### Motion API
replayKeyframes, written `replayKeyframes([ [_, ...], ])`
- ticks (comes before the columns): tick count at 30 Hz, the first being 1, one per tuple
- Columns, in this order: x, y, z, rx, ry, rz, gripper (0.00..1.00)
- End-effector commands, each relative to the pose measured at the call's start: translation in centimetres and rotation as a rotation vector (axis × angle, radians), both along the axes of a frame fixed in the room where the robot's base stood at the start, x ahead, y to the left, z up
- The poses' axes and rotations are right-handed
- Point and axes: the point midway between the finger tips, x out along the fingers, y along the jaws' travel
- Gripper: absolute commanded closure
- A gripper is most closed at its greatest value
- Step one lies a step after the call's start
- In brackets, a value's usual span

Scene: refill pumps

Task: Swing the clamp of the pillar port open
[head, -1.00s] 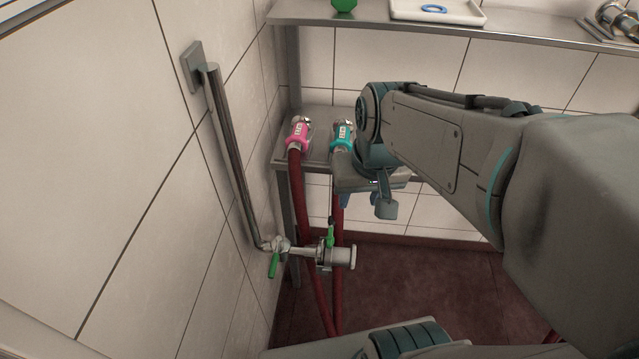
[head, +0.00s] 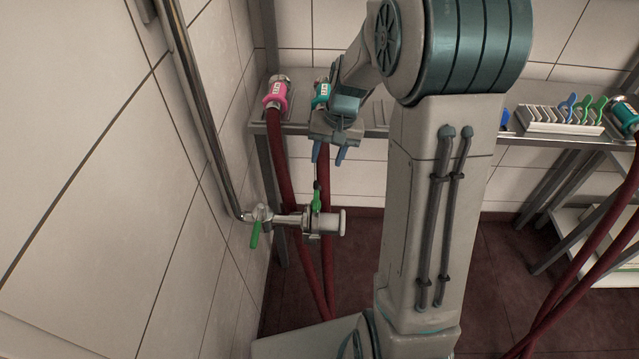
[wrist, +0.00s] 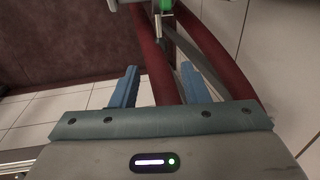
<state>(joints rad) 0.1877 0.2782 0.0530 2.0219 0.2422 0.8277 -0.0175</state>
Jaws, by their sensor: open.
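The pillar port is a steel pipe end (head: 335,222) reaching out to the right from the wall pipe. Its clamp (head: 312,222) sits around the joint, with a green handle (head: 316,198) standing up from it. In the wrist view, part of the green handle (wrist: 166,6) shows at the top edge, beyond the fingertips. Whether the clamp is latched is too small to tell. My gripper (head: 328,153) is open and empty, above the port and apart from it, blue fingers pointing down. The wrist view also shows the open gripper (wrist: 160,83).
A green valve lever (head: 255,235) hangs left of the port. Dark red hoses (head: 284,190) run down behind the port from pink (head: 276,94) and teal (head: 321,93) couplings on a shelf. The tiled wall is close on the left. A rack (head: 560,120) stands at right.

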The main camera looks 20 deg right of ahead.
Motion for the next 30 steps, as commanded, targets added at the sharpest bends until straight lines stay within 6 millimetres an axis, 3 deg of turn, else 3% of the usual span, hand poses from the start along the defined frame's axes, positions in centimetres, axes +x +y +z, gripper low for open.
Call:
replayKeyframes([
  [6, 0.1, 0.9, -5.0, 0.001, 0.006, 0.001, 0.59],
  [15, 0.4, 1.8, -9.5, 0.0, 0.003, 0.002, 0.59],
  [28, 0.5, 2.0, -10.3, -0.001, 0.001, 0.001, 0.59],
  [30, 0.5, 2.0, -10.3, -0.001, 0.001, 0.001, 0.78],
])
